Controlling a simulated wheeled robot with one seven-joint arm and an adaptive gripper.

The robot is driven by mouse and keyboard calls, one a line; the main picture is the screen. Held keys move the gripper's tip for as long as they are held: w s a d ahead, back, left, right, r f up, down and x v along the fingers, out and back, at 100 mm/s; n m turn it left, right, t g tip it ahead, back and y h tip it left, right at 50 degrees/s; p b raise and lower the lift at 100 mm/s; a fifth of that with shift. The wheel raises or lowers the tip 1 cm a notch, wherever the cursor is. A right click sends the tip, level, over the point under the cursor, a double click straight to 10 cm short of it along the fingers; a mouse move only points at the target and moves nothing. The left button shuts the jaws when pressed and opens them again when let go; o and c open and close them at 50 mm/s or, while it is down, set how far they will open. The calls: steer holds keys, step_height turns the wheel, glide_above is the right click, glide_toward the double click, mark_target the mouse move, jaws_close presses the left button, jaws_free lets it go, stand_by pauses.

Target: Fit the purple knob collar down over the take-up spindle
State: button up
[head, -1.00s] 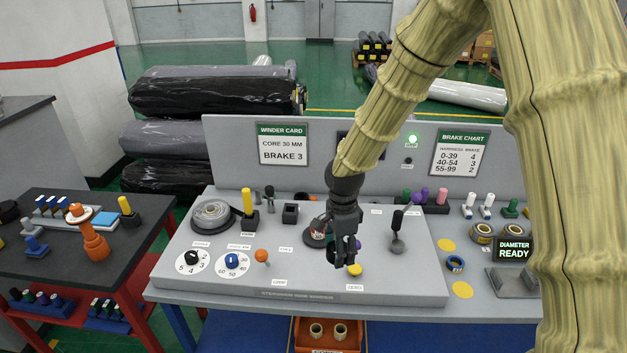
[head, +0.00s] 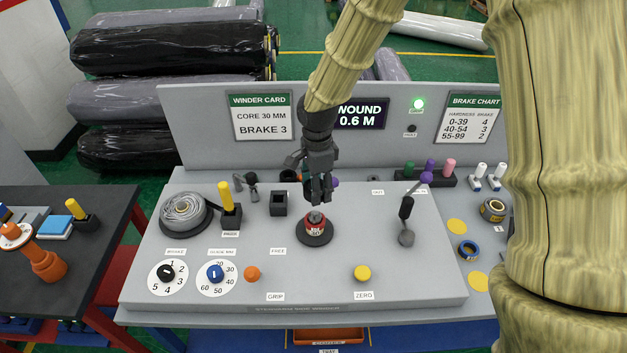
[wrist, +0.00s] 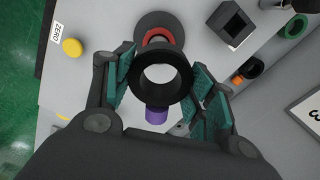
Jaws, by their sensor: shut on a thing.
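My gripper (head: 318,190) is shut on the purple knob collar, a black ring (wrist: 162,92) with a purple knob (wrist: 157,116) on its side. In the head view the purple knob (head: 335,182) shows just right of the fingers, which hide most of the ring. The take-up spindle (head: 314,228) stands upright on a dark round base, with a red band and a grey tip. The collar is held above the panel, apart from the base. In the wrist view the spindle's red band (wrist: 158,36) shows beyond the ring's upper edge, partly hidden by it.
A square black socket (head: 278,205) and a yellow handle (head: 229,200) are to the left. The yellow ZERO button (head: 362,272) is in front. The upright back panel (head: 213,150) rises behind my gripper.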

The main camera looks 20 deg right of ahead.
steer(key=shift+w+a+f+b, duration=0.1)
steer(key=shift+w+f+b, duration=0.1)
steer(key=shift+f, duration=0.35)
steer(key=shift+w+a+f+b, duration=0.1)
steer(key=shift+f+b, duration=0.05)
steer(key=shift+f, duration=0.35)
steer(key=shift+s+d+f+b, duration=0.2)
steer(key=shift+s+f+b, duration=0.35)
steer(key=shift+s, duration=0.1)
steer(key=shift+w+a+f+b, duration=0.1)
steer(key=shift+w+f+b, duration=0.1)
steer(key=shift+f, duration=0.35)
steer(key=shift+w+f+b, duration=0.1)
steer(key=shift+w+f, duration=0.05)
steer(key=shift+f, duration=0.35)
steer(key=shift+s+f, duration=0.15)
steer(key=shift+s, duration=0.1)
steer(key=shift+w+f, duration=0.1)
steer(key=shift+w, duration=0.05)
steer(key=shift+p, duration=0.35)
